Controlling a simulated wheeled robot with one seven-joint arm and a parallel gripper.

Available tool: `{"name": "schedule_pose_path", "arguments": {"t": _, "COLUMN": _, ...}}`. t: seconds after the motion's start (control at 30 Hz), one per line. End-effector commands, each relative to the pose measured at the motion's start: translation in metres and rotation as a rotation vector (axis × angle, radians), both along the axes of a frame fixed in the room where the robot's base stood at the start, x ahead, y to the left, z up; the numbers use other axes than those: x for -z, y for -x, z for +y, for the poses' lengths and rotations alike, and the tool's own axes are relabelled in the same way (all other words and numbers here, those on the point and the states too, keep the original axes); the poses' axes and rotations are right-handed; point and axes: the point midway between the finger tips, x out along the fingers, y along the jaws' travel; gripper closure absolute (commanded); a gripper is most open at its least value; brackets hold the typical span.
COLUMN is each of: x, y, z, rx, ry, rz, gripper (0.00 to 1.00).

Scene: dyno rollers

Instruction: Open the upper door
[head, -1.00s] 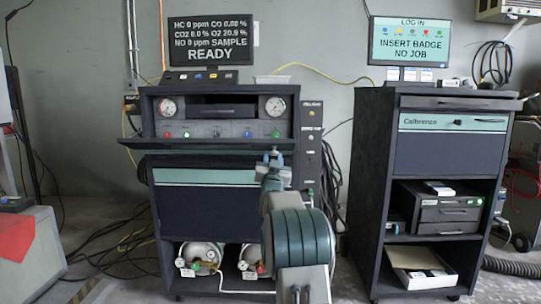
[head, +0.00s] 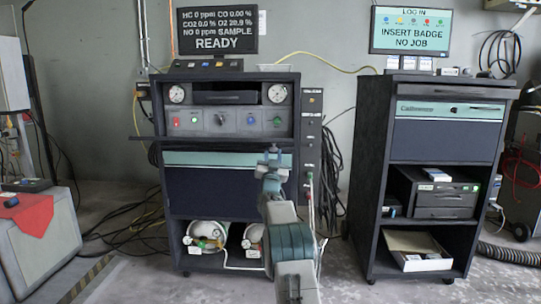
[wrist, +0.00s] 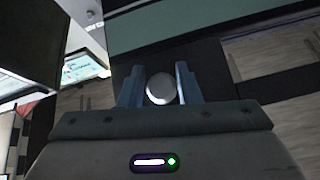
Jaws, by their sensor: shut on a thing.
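The upper door (head: 195,138) of the left cabinet (head: 158,115) is a dark flap. It stands out from the front nearly level, seen almost edge-on in the head view, with the gauge panel (head: 225,121) exposed above it. My gripper (head: 273,151) is at the right part of the flap's front edge. In the wrist view, a round pale knob (wrist: 162,89) sits between the two blue-grey fingers of my gripper (wrist: 160,83), which are shut on it. The knob's attachment to the door is hidden.
A lower panel with a pale green strip (head: 205,160) is below the flap, with round tanks (head: 205,235) beneath. A second dark cabinet (head: 372,170) stands to the right. Cables (head: 120,225) lie on the floor at left, near a grey box with a red cloth (head: 35,215).

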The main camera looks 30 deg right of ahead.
Motion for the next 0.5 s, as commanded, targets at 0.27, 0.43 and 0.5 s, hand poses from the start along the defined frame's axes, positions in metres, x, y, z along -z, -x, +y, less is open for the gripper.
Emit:
{"name": "schedule_pose_path", "arguments": {"t": 0.27, "x": 0.004, "y": 0.001, "z": -0.006, "rx": 0.009, "ry": -0.006, "rz": 0.007, "gripper": 1.00}}
{"name": "schedule_pose_path", "arguments": {"t": 0.43, "x": 0.004, "y": 0.000, "z": -0.002, "rx": 0.004, "ry": -0.005, "rz": 0.005, "gripper": 0.48}}
{"name": "schedule_pose_path", "arguments": {"t": 0.5, "x": 0.003, "y": -0.001, "z": 0.002, "rx": -0.001, "ry": -0.004, "rz": 0.004, "gripper": 0.48}}
